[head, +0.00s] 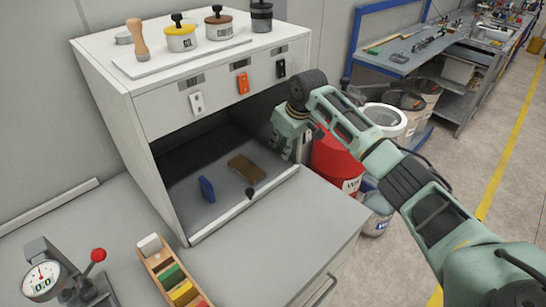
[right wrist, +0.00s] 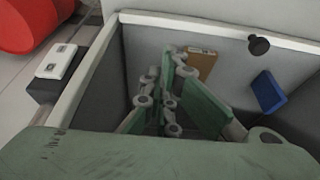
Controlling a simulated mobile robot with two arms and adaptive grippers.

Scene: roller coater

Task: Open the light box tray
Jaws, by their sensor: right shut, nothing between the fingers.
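The light box (head: 150,118) is a white cabinet with a dark open front on the bench. Its grey tray floor (head: 225,207) has a pale front lip (head: 215,228) along the opening and a small black knob (head: 249,192) near the lip's middle. The knob also shows in the right wrist view (right wrist: 258,45). A blue block (head: 206,189) and a brown block (head: 246,168) rest on the tray. My right gripper (head: 284,148) is at the opening's right side, apart from the knob. The right wrist view shows its fingers (right wrist: 178,58) shut and empty, pointing toward the brown block. My left gripper is out of view.
Stamps with handles (head: 180,38) stand on the box top. A dial gauge (head: 40,277) and a rack of coloured blocks (head: 172,272) sit at front left. A red drum (head: 337,163) stands right of the bench. The bench before the tray is clear.

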